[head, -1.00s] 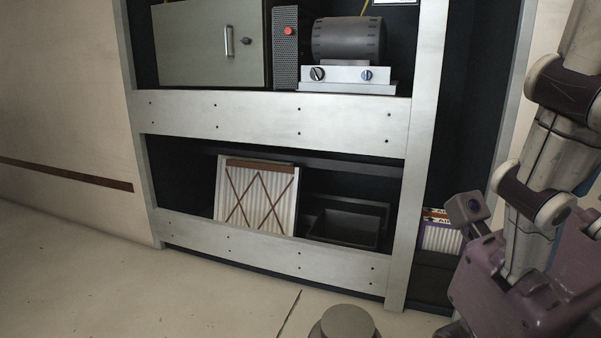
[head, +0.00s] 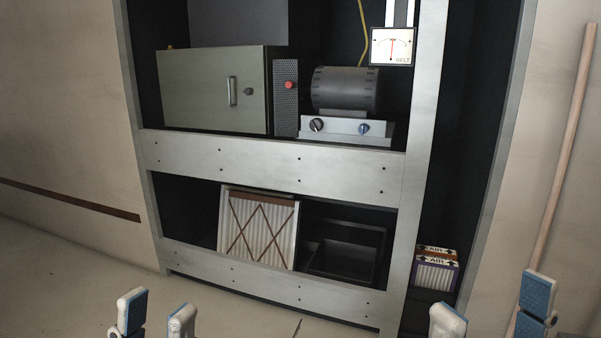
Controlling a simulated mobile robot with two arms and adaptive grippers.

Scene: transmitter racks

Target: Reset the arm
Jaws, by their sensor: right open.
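My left gripper (head: 157,314) shows at the bottom left of the head view. Its two blue-and-white fingertips stand apart with nothing between them. My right gripper (head: 492,308) shows at the bottom right, its fingertips wide apart and empty. The arm links behind both grippers are below the picture. Both grippers appear in front of the rack (head: 270,160), with no contact visible.
The rack holds a green-grey cabinet (head: 200,92), a dark cylinder unit with knobs (head: 345,90), a meter (head: 392,46), a pleated filter (head: 258,230) and a dark tray (head: 345,258). A boxed filter (head: 436,270) stands right. A pole (head: 570,120) leans at the wall.

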